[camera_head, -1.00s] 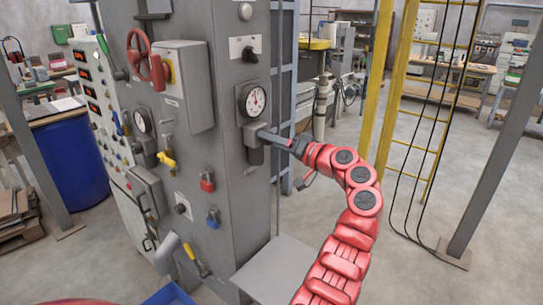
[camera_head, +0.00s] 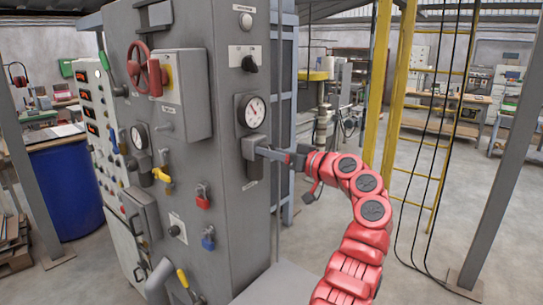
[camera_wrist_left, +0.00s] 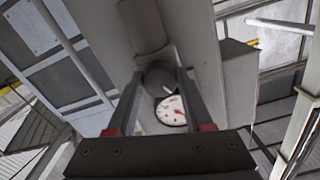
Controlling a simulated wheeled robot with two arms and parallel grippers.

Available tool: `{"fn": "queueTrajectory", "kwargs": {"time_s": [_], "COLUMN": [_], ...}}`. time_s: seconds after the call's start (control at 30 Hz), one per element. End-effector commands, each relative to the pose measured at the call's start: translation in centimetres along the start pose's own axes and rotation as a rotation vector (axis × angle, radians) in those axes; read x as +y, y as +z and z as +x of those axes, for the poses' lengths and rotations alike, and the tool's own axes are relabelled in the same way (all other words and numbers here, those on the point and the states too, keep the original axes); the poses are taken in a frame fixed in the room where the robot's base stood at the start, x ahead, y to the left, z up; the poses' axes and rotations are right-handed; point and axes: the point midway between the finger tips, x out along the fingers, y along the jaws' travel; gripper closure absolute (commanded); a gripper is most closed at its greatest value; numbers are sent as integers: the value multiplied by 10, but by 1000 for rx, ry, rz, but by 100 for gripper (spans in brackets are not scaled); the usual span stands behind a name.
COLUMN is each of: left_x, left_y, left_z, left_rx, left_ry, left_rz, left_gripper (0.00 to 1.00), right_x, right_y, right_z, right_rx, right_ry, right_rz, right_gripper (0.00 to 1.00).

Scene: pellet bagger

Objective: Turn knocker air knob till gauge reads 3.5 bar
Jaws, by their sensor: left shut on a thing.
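The knocker air knob (camera_wrist_left: 160,77) is a dark round knob below a white-faced gauge (camera_head: 254,111) on the right face of the grey cabinet. My left gripper (camera_head: 261,150) reaches it from the right and is shut on it. In the left wrist view the two fingers lie on either side of the knob. The gauge also shows there (camera_wrist_left: 172,110), partly framed by the fingers, with a red mark on its dial. Its numbers are too small to read. In the head view the gripper mostly hides the knob. My right gripper is out of view.
The grey cabinet (camera_head: 228,215) carries a red handwheel (camera_head: 140,66), a second gauge (camera_head: 139,136) and several valves and padlocks on its left face. A yellow ladder (camera_head: 395,100) and hanging cables stand to the right. A blue drum (camera_head: 70,185) is at left.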

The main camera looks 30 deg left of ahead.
Motion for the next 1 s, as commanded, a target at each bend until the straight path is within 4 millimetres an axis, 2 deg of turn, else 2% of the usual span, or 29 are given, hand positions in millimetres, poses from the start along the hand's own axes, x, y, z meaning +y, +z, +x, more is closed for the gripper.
{"fn": "queueTrajectory", "kwargs": {"time_s": [0.3,0.33,0.47,0.5,0.83,1.0], "left_x": [0,0,0,0,1,2], "left_y": [0,0,0,0,0,1], "left_z": [0,0,0,0,-4,-29], "left_rx": [0,0,0,0,0,3], "left_ry": [1,1,1,1,2,6], "left_rz": [-1,-1,-1,-1,-1,-2], "left_gripper": [100,45,22,19,19,19], "right_x": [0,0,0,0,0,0], "right_y": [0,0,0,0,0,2], "right_z": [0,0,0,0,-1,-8], "right_rx": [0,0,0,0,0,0], "right_ry": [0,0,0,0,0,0], "right_rz": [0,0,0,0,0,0], "right_gripper": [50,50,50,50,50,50]}}
